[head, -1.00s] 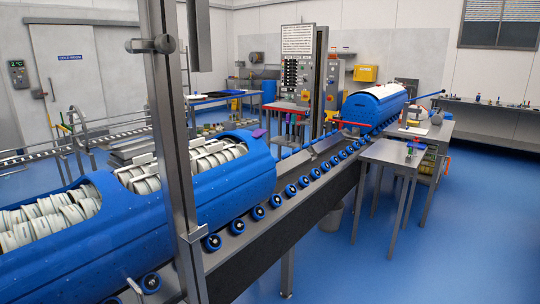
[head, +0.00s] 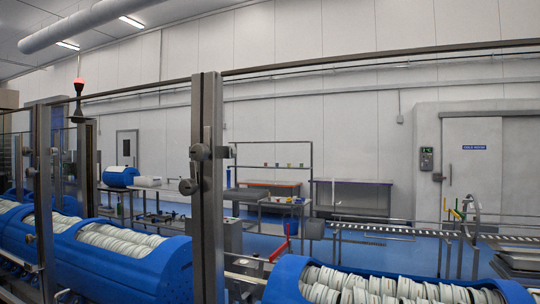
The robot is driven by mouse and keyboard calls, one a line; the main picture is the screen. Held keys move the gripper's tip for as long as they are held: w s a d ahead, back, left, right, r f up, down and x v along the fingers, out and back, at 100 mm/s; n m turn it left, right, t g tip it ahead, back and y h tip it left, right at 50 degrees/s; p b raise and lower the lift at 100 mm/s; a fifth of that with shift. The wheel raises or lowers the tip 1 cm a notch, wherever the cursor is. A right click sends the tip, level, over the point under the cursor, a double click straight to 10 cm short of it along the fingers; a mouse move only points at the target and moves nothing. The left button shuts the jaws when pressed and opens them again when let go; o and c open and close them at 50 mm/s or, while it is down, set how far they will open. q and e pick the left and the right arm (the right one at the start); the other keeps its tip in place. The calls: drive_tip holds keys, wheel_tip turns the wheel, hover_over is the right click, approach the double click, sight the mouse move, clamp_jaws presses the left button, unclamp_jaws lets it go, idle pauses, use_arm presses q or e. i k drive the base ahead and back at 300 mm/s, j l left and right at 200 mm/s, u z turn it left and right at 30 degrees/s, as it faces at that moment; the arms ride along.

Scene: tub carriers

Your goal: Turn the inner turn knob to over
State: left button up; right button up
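A grey metal post (head: 207,200) stands in the near middle of the head view. A round dark turn knob (head: 201,152) sits on its upper part, with a short bar beside it. A second round knob (head: 188,187) sits lower on the post's left side. Another post (head: 42,190) stands at the left, with small fittings on it. I cannot tell which knob is the inner one or how either is set. Neither of my grippers is in view.
Blue tubs filled with white discs stand left (head: 125,255) and right (head: 390,285) of the post. A long rail (head: 380,57) crosses above. Behind are tables (head: 350,196), a roller track (head: 400,228), a grey door (head: 473,165) and blue floor.

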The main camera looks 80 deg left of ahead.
sight(198, 152)
drive_tip(key=u, duration=2.8)
